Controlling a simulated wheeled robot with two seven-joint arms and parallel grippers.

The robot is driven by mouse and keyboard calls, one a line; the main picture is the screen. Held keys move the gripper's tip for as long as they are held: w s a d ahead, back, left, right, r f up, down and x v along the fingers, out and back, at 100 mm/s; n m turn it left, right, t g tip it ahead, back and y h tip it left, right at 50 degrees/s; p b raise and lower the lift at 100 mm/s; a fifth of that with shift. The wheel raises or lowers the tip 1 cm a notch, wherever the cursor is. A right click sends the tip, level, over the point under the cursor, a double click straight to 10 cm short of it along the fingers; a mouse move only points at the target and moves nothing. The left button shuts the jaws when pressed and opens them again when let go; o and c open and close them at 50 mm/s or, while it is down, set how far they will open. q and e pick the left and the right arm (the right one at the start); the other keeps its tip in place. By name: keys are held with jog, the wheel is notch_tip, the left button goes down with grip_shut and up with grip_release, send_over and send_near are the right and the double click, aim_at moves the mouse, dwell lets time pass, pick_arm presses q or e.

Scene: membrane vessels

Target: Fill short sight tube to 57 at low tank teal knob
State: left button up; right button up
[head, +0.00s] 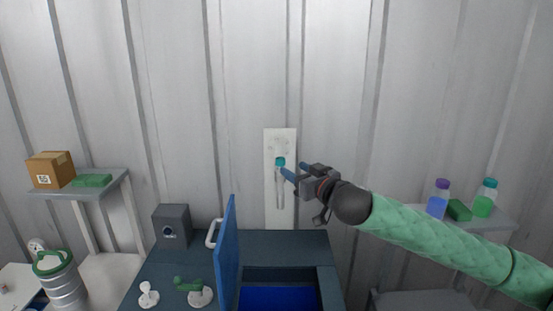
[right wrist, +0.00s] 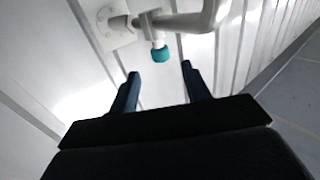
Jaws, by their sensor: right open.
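A teal knob (head: 280,161) sits on a fitting on a pale upright panel (head: 285,218) on the wall. It also shows in the right wrist view (right wrist: 160,55), at the end of a short white stem on a grey pipe (right wrist: 205,18). My right gripper (head: 291,171) is in front of the panel, close to the knob. In the right wrist view its two fingers (right wrist: 159,75) are apart with nothing between them, and the knob lies just beyond the tips. The scale and the level in the tube are too small to read. My left gripper is not in view.
A dark bench with a blue tank (head: 280,298) stands below the panel, its blue lid (head: 228,255) raised. A grey box (head: 172,226) and a green-handled valve (head: 195,287) are left. Bottles (head: 438,199) stand on a right shelf. A cardboard box (head: 50,169) is at far left.

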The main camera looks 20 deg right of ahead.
aim_at(283, 162)
jog(key=shift+w+a+r, duration=0.1)
jog(key=shift+w+a, duration=0.05)
jog(key=shift+w, duration=0.2)
jog(key=p+x, duration=0.1)
jog(key=x, duration=0.1)
jog(key=shift+w+a+p, duration=0.15)
jog(key=shift+w+p, duration=0.1)
jog(key=shift+p, duration=0.15)
jog(key=p+x, duration=0.2)
jog(key=x, duration=0.1)
jog(key=shift+w+a+f+p, duration=0.1)
jog(key=shift+w+f+p, duration=0.1)
jog(key=shift+w, duration=0.25)
jog(key=shift+w+a+f+p, duration=0.1)
jog(key=shift+w+a+p, duration=0.05)
jog(key=shift+w, duration=0.25)
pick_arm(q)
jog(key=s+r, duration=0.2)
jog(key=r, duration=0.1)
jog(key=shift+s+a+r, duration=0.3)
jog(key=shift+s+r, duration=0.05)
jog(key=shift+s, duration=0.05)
pick_arm(e)
jog(key=shift+r, duration=0.1)
jog(key=c, duration=1)
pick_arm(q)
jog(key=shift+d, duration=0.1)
